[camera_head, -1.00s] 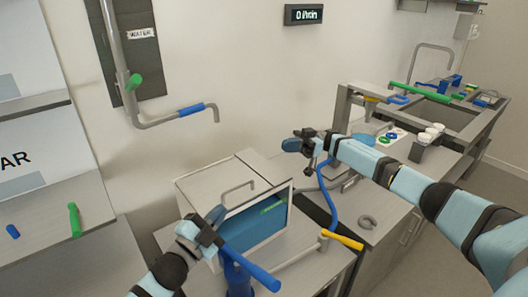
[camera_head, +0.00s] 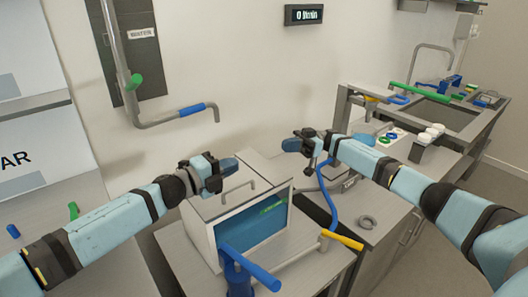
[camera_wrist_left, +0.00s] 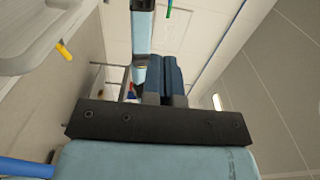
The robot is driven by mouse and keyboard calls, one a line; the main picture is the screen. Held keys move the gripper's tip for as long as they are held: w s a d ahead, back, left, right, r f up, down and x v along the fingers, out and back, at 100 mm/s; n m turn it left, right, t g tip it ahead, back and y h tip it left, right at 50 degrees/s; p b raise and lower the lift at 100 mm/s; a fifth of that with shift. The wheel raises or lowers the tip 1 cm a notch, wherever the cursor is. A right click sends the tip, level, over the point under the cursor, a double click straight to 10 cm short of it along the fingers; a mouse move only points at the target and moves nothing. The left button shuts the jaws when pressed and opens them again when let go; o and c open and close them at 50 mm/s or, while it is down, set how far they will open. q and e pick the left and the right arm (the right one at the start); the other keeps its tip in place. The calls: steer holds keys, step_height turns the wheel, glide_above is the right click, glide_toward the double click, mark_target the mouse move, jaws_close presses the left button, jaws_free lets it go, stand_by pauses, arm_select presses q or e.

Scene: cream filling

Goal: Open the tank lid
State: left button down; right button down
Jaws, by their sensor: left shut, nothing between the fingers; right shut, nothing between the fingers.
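The tank (camera_head: 252,232) is a grey box with a front window showing blue liquid. Its lid (camera_head: 264,182) lies flat on top and looks closed. A thin metal handle (camera_head: 238,190) stands up from the lid. My left gripper (camera_head: 227,167) is shut and empty, above the back left part of the lid, apart from the handle as far as I can tell. Its fingers also show together in the left wrist view (camera_wrist_left: 163,82). My right gripper (camera_head: 293,145) is shut and empty, in the air to the right of and behind the tank.
A blue-handled pipe (camera_head: 250,268) stands before the tank, with a yellow-handled tap (camera_head: 345,241) at its right. A blue hose (camera_head: 327,195) runs beside the counter. A water pipe with a blue grip (camera_head: 191,109) hangs from the wall above my left arm.

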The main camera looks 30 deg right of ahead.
arm_select(q)
steer(key=d, duration=1.1)
steer(key=shift+w, duration=0.45)
stand_by(0.7)
arm_select(e)
steer(key=c, duration=1.2)
jaws_free()
steer(key=shift+o, duration=0.2)
steer(key=shift+d, duration=0.2)
